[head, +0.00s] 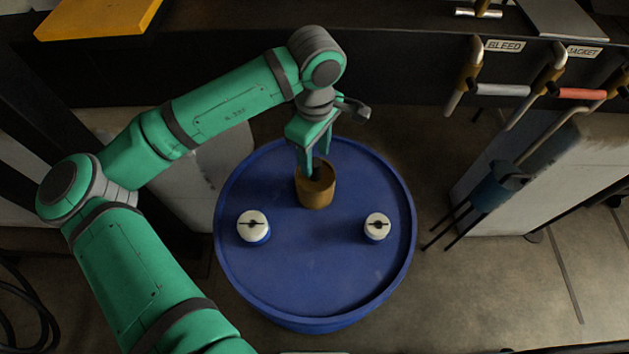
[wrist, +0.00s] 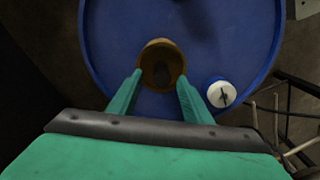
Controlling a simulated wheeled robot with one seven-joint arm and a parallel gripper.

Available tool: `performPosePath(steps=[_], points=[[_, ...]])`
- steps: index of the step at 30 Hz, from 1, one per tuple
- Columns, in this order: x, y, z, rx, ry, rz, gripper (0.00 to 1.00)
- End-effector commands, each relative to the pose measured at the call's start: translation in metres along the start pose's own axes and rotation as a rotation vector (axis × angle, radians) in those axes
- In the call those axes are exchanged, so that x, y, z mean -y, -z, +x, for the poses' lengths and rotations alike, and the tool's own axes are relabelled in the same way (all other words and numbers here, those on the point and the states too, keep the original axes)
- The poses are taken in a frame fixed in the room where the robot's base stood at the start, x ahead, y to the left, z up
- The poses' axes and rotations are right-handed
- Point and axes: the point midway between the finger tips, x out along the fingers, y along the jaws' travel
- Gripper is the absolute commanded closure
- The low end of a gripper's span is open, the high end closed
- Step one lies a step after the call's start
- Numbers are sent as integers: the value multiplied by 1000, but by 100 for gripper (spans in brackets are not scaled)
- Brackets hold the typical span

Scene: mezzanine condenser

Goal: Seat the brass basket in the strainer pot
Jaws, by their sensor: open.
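The brass basket (head: 316,193), a brown-gold open-topped cup, stands upright on the blue drum (head: 320,265), toward the back of its top. My gripper (head: 315,165) is open and points down at the basket's rim. In the wrist view the two fingertips (wrist: 160,78) lie on either side of the basket (wrist: 162,50); I cannot tell whether they touch it. A dark blue vessel (head: 496,187) at the right, with thin dark legs, may be the strainer pot; its opening is not clearly visible.
Two white-topped bungs sit on the drum, one left (head: 253,226) and one right (head: 377,227). Valve levers under a BLEED label (head: 504,45) and a JACKET label (head: 583,51) hang at the upper right. A pale block (head: 545,180) stands by the blue vessel. The drum's front is clear.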

Motion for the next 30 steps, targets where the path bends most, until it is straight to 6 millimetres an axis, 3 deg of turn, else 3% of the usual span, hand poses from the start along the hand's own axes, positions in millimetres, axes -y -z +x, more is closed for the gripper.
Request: performPosePath(steps=[6, 15, 17, 21, 30], points=[[2, 2, 28, 0, 1, -3, 55], [2, 2, 33, 0, -1, -5, 55], [2, 2, 33, 0, -1, -5, 65], [2, 3, 33, 0, -1, -5, 98], [1, 1, 33, 0, -1, -2, 100]])
